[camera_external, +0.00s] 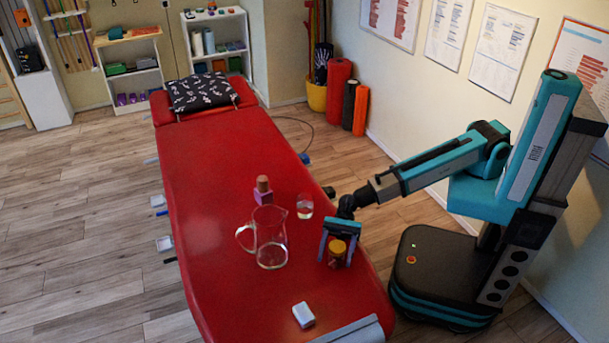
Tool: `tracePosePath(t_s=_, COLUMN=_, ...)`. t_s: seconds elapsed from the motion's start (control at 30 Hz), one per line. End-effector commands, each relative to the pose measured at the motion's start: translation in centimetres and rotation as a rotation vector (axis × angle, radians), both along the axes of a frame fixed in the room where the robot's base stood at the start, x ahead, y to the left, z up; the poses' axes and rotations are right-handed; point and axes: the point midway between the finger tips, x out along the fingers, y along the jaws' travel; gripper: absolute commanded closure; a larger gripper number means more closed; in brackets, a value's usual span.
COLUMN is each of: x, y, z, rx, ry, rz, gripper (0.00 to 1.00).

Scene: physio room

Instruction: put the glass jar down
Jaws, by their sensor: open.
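The glass jar (336,255), small with a yellow lid and reddish contents, appears to stand upright on the red treatment table (212,190), toward its right edge. My gripper (337,261) reaches down over the jar from the right. Its jaws are open, with one finger on each side of the jar. The fingers hide part of the jar's sides, and I cannot tell whether either finger touches it.
A clear glass pitcher (269,240) stands left of the jar. A drinking glass (305,207) and a pink bottle with a brown cap (263,191) are behind. A small white box (303,314) lies nearer the front. The table's far half is clear up to a patterned pillow (202,92).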

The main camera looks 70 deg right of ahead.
Motion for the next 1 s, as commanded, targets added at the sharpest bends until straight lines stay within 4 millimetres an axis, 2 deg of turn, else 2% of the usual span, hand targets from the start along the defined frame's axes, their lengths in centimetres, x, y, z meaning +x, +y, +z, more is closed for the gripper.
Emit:
tracePosePath(t_s=0.6, x=1.0, y=-8.8, z=-0.2, rx=-0.001, ry=-0.001, rz=-0.003, gripper=0.39)
tracePosePath(t_s=0.8, x=1.2, y=-10.7, z=-0.2, rx=0.0, ry=0.0, rz=-0.002, gripper=0.39)
tracePosePath(t_s=1.0, x=1.3, y=-11.5, z=-0.1, rx=-0.001, ry=0.0, rz=-0.001, gripper=0.39)
